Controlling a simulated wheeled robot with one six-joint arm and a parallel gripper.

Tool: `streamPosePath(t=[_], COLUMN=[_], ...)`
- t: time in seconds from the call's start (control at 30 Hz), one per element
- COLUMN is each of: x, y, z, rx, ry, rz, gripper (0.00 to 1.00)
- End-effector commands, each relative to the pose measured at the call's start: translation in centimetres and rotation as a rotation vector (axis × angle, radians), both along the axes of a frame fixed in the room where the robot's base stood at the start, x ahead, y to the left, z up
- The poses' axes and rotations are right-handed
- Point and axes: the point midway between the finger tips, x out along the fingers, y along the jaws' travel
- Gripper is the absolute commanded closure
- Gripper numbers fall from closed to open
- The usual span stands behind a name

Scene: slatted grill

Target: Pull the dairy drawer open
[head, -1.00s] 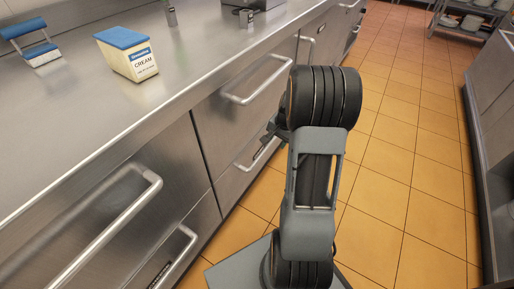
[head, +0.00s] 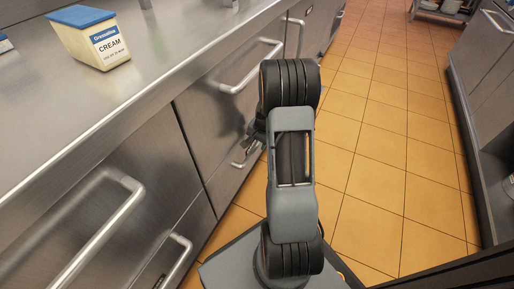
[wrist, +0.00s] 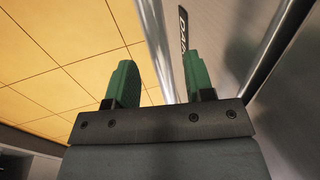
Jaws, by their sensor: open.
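My gripper (wrist: 159,68) is open, with its two green fingers apart in the wrist view. A metal bar handle (wrist: 152,30) runs down behind the gap between the fingers; I cannot tell whether it lies between them or beyond. A dark label (wrist: 185,35) with pale letters is partly hidden by the right finger, and I cannot read its whole word. In the head view my gripper (head: 255,132) is mostly hidden behind my arm. It is close to a lower drawer front (head: 227,172) and its handle (head: 247,156). That drawer looks shut.
An upper drawer handle (head: 246,75) sticks out above. Nearer handles (head: 103,225) jut from the left cabinet front. A cream tub (head: 91,38) stands on the steel counter (head: 150,62). The tiled floor (head: 385,150) is clear toward the right-hand unit (head: 485,75).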

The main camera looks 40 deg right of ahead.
Motion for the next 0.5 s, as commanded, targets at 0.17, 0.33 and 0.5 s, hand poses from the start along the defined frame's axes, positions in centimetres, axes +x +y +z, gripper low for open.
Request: streamPosePath(t=[0.17, 0.33, 0.5], x=[0.3, 0.4, 0.4], y=[0.2, 0.2, 0.2], z=[-1.6, -1.9, -1.9], rx=[0.001, 0.0, 0.0], ry=[0.0, -0.001, -0.001], rz=[0.0, 0.0, 0.0], gripper=[0.52, 0.52, 0.52])
